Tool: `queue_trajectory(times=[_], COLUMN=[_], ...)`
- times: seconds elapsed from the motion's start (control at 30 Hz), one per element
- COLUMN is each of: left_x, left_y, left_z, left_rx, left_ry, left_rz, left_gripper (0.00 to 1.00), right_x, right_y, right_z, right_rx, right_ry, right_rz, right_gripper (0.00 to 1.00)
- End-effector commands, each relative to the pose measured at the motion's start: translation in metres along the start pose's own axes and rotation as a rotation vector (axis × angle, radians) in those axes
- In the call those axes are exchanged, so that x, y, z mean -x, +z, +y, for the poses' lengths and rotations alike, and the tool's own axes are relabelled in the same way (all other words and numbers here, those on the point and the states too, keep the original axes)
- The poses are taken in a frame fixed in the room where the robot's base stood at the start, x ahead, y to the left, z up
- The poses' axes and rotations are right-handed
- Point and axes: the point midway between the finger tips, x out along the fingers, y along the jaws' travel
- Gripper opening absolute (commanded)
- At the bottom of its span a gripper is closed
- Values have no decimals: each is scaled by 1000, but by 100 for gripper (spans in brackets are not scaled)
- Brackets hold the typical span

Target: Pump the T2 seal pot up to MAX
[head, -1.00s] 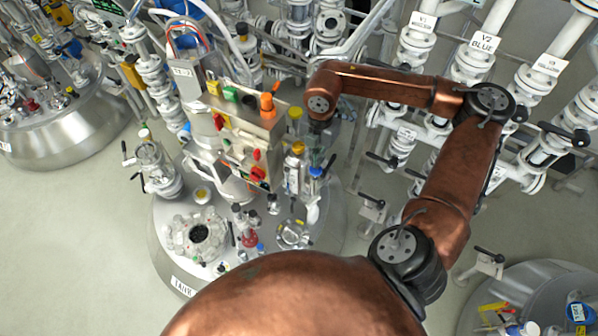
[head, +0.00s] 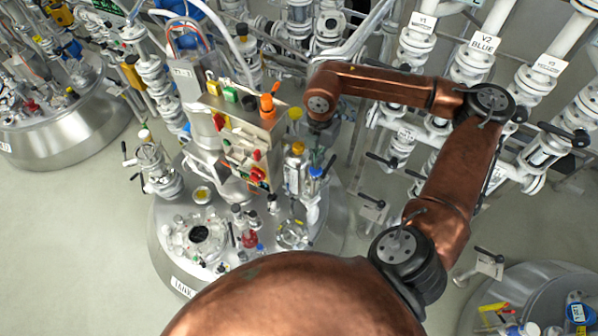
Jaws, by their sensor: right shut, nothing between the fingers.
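The middle tank (head: 165,248) has a crowded steel lid. A clear bottle with a yellow cap (head: 295,170) stands upright on its right side, beside a blue-topped fitting (head: 315,173). I cannot tell which of these vessels is the T2 seal pot, and no MAX mark is readable. My right arm reaches in from the right and bends down over the right side of the lid. My right gripper (head: 319,155) is shut and empty, close to the bottle and the blue-topped fitting; its fingertips are small and partly hidden. My left gripper is not in view.
A control box (head: 240,115) with coloured buttons and an orange knob stands left of my right gripper. White valve pipes (head: 475,65) labelled V1, V2 BLUE and V3 fill the upper right. Another tank (head: 75,135) stands far left, one lower right (head: 540,280). Floor at left is clear.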

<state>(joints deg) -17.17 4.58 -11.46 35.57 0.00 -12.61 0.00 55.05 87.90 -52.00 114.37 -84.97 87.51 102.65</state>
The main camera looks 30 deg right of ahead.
Motion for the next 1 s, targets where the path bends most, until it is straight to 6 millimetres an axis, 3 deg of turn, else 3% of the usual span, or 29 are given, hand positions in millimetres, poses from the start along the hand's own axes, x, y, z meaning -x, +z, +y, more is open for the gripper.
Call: queue_trajectory(times=[1.0], left_x=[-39], left_y=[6], left_z=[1], left_rx=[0], left_ry=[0], left_rz=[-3], left_gripper=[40], right_x=[-41], right_y=[0], right_z=[0], right_rx=[0], right_ry=[-1], right_rz=[1], right_gripper=[0])
